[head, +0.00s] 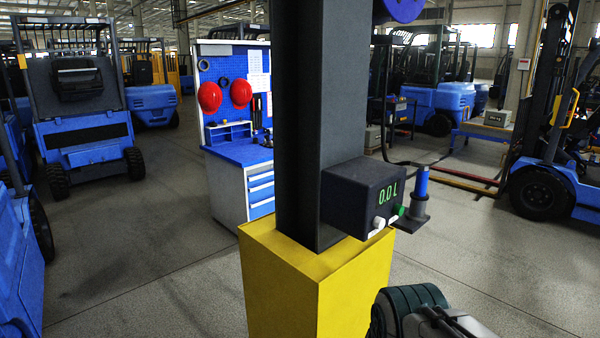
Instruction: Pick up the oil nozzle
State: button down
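The oil nozzle (421,184) shows in the head view as an upright blue grip with a dark lower part, at the right side of a dark meter box. It sits in or on a dark holder beside the box; where one ends and the other begins is hard to tell. A black hose runs near its top. The meter box (350,193) reads 0.0 L in green and is fixed to a dark column. Part of my arm shows at the bottom right, below and apart from the nozzle. No gripper fingers can be seen.
The dark column (308,120) stands in a yellow base (285,290) close in front. Behind it is a blue workbench (238,150) with red helmets on its pegboard. Blue forklifts (80,125) stand left and right. The floor right of the yellow base is clear.

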aim_at(419, 194)
jog(key=z, duration=1.65)
jog(key=i, duration=0.6)
jog(key=u, duration=1.3)
